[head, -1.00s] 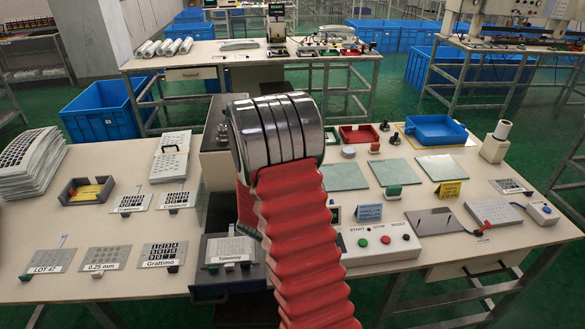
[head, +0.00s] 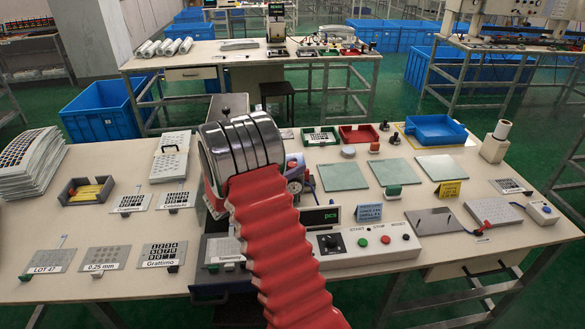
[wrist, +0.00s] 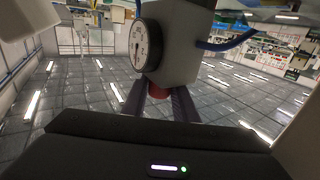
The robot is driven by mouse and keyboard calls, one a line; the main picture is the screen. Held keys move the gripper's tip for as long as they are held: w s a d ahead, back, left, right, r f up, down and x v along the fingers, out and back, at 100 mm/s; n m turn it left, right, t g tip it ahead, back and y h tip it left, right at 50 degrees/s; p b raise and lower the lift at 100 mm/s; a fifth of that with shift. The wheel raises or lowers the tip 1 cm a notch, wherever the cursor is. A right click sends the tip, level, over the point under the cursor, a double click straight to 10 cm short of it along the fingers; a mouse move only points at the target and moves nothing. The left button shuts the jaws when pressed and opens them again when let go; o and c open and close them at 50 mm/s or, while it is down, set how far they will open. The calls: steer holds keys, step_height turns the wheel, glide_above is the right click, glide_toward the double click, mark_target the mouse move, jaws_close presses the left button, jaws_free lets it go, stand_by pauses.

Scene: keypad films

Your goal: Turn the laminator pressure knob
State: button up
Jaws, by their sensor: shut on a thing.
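In the wrist view a red knob (wrist: 157,91) sits at the end of a pale grey block (wrist: 188,45) that carries a round white dial gauge (wrist: 145,46). My gripper (wrist: 158,96) is shut on the red knob, with one dark finger on each side of it. Much of the knob is hidden between the fingers. In the head view my ribbed red arm and its metal rings hide the gripper and the knob.
A control box (head: 362,243) with a black dial and coloured buttons stands right of my arm, with a "pcs" display (head: 321,217) behind it. Glass plates (head: 342,176) and a blue tray (head: 435,129) lie farther right. Keypad films (head: 163,257) lie to the left.

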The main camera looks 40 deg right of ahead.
stand_by(0.4)
steer(key=o, duration=1)
steer(key=a, duration=0.9)
steer(key=w+a, duration=0.1)
steer(key=a, duration=0.3)
steer(key=shift+a, duration=0.4)
